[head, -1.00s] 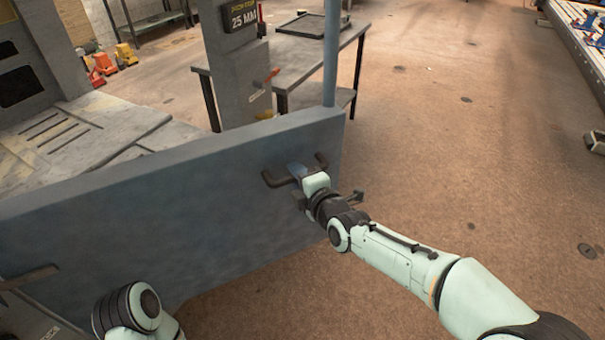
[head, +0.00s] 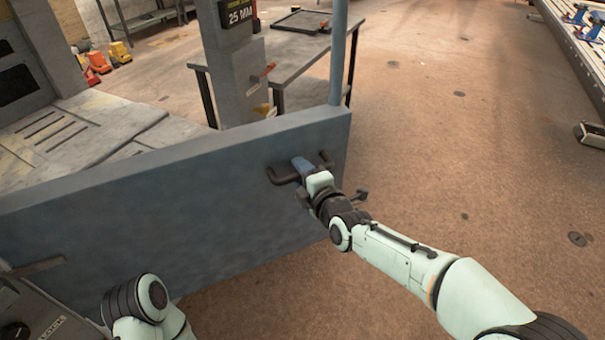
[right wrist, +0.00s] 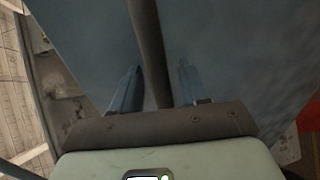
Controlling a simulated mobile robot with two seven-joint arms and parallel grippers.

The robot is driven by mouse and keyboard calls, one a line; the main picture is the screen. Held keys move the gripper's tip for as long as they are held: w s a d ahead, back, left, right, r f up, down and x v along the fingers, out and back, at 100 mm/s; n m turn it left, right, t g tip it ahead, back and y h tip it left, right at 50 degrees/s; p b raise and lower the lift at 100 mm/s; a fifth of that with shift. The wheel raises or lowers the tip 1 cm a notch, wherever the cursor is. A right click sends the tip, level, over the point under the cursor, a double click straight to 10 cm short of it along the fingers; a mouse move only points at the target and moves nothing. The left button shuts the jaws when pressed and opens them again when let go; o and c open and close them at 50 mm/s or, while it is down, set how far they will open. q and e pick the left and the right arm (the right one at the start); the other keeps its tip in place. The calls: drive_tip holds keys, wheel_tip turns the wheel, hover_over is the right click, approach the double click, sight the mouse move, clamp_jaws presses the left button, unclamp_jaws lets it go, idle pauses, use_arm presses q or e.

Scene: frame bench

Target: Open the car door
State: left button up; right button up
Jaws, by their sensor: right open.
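The car door (head: 160,205) is a wide blue-grey panel across the left and middle of the head view. Its dark bar handle (head: 281,178) is near the right end. My right gripper (head: 303,166) is at this handle. In the right wrist view, the open right gripper (right wrist: 156,82) has its two blue fingers on either side of the handle bar (right wrist: 148,45), with a gap visible beside the bar. My left gripper is out of view; only part of my left arm shows at the bottom left.
A metal table (head: 300,62) with a dark tray (head: 302,21) stands behind the door, beside a grey column with a 25 MM sign (head: 238,12). A grey machine bed (head: 85,140) lies behind the panel at left. The brown floor (head: 470,150) at right is largely clear.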

drive_tip(key=p+v, duration=0.1)
drive_tip(key=v, duration=1.2)
drive_tip(key=shift+s, duration=0.25)
